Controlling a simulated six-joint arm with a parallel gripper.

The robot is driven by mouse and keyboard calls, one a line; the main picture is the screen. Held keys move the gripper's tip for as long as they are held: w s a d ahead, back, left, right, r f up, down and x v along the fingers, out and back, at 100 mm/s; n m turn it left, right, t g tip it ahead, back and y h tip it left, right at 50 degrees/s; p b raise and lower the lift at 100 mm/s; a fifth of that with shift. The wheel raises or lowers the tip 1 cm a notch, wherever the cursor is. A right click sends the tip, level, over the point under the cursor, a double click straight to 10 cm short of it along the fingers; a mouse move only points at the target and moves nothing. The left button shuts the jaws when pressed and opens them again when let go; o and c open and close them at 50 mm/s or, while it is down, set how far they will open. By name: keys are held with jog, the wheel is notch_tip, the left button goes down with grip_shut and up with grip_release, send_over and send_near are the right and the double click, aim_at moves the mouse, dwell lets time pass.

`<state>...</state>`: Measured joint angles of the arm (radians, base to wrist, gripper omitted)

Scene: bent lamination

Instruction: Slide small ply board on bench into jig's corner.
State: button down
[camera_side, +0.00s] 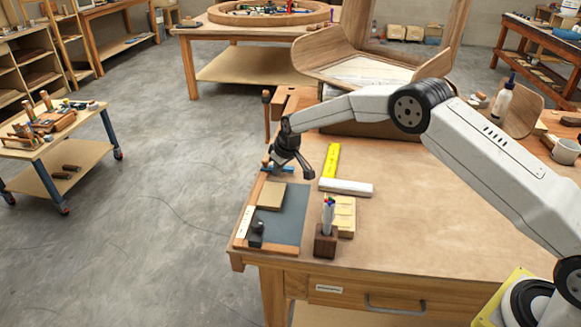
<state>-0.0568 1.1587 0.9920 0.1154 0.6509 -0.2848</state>
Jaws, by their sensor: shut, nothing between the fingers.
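The small ply board (271,196) is a tan piece lying flat on the dark grey bed (291,215) of the jig, toward its upper left part. Wooden strips edge the jig, with its left fence (258,190) close beside the board and a front strip (272,249) along the near side. My gripper (291,164) is dark, shut and empty. It is over the far end of the jig, beyond and slightly right of the board. Whether its tips touch anything is too small to tell.
A black knob-like block (256,233) stands at the jig's near left. A pen holder (326,240), pale blocks (342,214), a white bar (346,187) and a yellow strip (331,162) lie to the right.

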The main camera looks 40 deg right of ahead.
aim_at(268, 204)
jog(key=shift+f, duration=1)
dwell(0.4)
jog(key=shift+r, duration=0.2)
dwell(0.7)
jog(key=shift+s+a, duration=0.1)
jog(key=shift+a, duration=0.05)
jog(key=shift+s+a, duration=0.1)
jog(key=shift+a, duration=0.05)
jog(key=shift+s+a, duration=4.25)
jog(key=shift+s, duration=0.1)
jog(key=shift+w+d, duration=0.1)
jog(key=shift+w+d, duration=0.3)
jog(key=shift+w, duration=0.05)
